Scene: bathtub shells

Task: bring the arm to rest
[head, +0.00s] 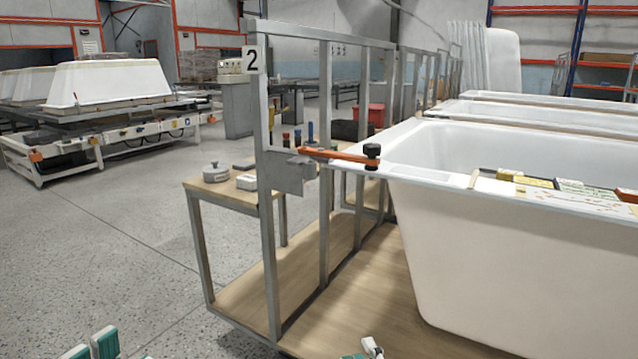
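My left gripper (91,347) shows at the bottom left edge of the head view. Only its teal and white fingertips are in the picture, over the speckled floor, and the rest is cut off. My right gripper (364,351) shows at the bottom edge, right of centre, over the wooden platform. Only a white and dark part and a bit of teal show. I cannot tell how far either gripper is open. I see nothing held in the visible parts.
A white bathtub shell (500,240) fills the right, with more shells behind. A grey metal frame (265,180) stands on the wooden platform (350,305), with an orange clamp (335,155). A small table (225,190) stands left of it. Floor (110,260) at left is clear.

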